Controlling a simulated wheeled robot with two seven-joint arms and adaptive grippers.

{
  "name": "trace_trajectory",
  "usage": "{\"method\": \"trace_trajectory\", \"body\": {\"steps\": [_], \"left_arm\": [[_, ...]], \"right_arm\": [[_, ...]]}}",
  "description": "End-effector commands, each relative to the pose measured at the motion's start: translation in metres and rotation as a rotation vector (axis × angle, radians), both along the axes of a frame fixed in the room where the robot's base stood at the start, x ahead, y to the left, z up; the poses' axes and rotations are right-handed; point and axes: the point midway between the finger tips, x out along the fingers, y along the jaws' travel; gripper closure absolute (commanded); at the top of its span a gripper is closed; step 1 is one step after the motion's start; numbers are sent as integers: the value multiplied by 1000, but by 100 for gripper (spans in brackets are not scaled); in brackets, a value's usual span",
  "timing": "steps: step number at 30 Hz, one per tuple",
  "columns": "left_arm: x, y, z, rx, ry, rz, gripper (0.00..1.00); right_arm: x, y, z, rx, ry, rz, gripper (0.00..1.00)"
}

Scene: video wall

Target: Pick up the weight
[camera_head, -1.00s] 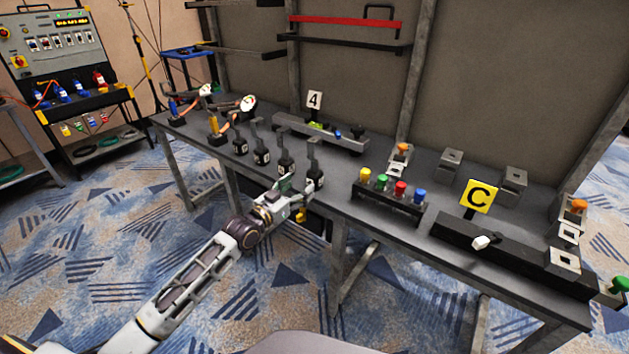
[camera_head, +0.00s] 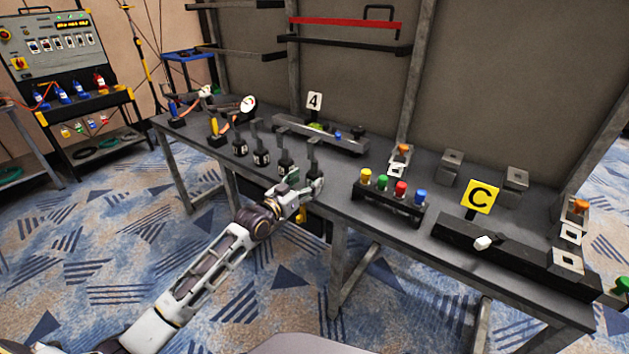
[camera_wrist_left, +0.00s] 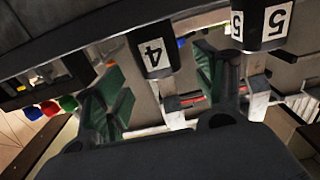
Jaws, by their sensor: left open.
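Several black weights with upright grey handles stand in a row along the front of the table. The fingers are apart and do not close on the handle. A weight marked 5 (camera_wrist_left: 262,25) stands beside it, outside the fingers. My right gripper is not in view.
A black rack with yellow, green, red and blue pieces (camera_head: 393,203) stands just right of the gripper.

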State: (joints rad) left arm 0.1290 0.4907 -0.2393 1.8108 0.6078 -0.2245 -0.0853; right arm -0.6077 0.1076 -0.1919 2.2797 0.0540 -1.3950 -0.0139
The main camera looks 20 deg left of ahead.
Motion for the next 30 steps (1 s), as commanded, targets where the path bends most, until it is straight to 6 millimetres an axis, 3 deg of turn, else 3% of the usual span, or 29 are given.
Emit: {"method": "trace_trajectory", "body": {"steps": [8, 24, 30], "left_arm": [[8, -2, -1, 0, -1, 1, 30], [44, -16, 0, 0, -1, 0, 30], [49, -17, 1, 1, -1, 0, 30]], "right_arm": [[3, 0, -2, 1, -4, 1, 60], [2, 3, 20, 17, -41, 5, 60], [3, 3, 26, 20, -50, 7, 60]]}}
